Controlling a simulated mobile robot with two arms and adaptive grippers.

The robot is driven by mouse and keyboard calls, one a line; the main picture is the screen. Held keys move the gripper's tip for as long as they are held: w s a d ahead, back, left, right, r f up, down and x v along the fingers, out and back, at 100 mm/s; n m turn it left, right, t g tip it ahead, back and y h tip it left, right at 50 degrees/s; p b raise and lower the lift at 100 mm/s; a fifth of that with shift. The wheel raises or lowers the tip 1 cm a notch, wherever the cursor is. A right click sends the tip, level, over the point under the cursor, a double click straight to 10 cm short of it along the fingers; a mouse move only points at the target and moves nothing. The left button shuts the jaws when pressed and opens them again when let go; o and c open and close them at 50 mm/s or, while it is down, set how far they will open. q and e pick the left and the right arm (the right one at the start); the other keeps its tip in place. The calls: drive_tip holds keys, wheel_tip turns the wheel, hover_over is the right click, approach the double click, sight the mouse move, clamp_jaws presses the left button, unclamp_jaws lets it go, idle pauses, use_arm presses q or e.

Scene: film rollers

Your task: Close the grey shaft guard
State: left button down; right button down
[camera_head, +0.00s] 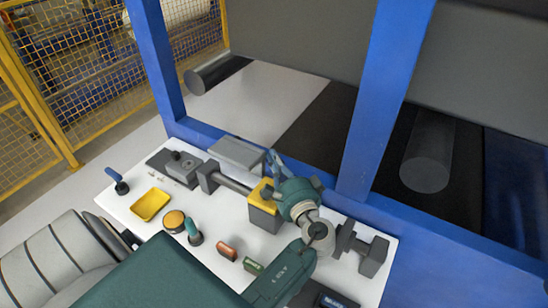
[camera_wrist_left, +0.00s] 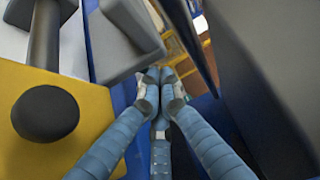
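The grey shaft guard (camera_head: 237,152) is a flat grey box-like cover at the back edge of the white bench. It sits behind the dark shaft (camera_head: 232,183), which is uncovered on its left part. In the left wrist view the guard (camera_wrist_left: 122,38) shows at the upper middle, beside the shaft (camera_wrist_left: 45,32). My left gripper (camera_head: 274,158) is at the guard's right end, above the back edge. In the wrist view its blue fingertips (camera_wrist_left: 160,77) are together just below the guard's corner; whether they touch it is unclear. My right gripper is not in view.
A yellow-topped block (camera_head: 262,197) with a black knob (camera_wrist_left: 45,113) stands close to the left gripper. A blue upright (camera_head: 375,100) rises to the right. A yellow tray (camera_head: 150,204) and small items lie on the bench (camera_head: 215,262) in front.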

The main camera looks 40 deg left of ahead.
sight(263, 160)
use_arm(q)
drive_tip(key=shift+s, duration=0.1)
drive_tip(key=shift+s+r, duration=0.1)
drive_tip(key=shift+s, duration=0.35)
idle(0.4)
drive_tip(key=shift+s+d+b, duration=0.1)
drive_tip(key=shift+s+b, duration=0.2)
drive_tip(key=shift+s, duration=1.15)
drive_tip(key=shift+r, duration=0.1)
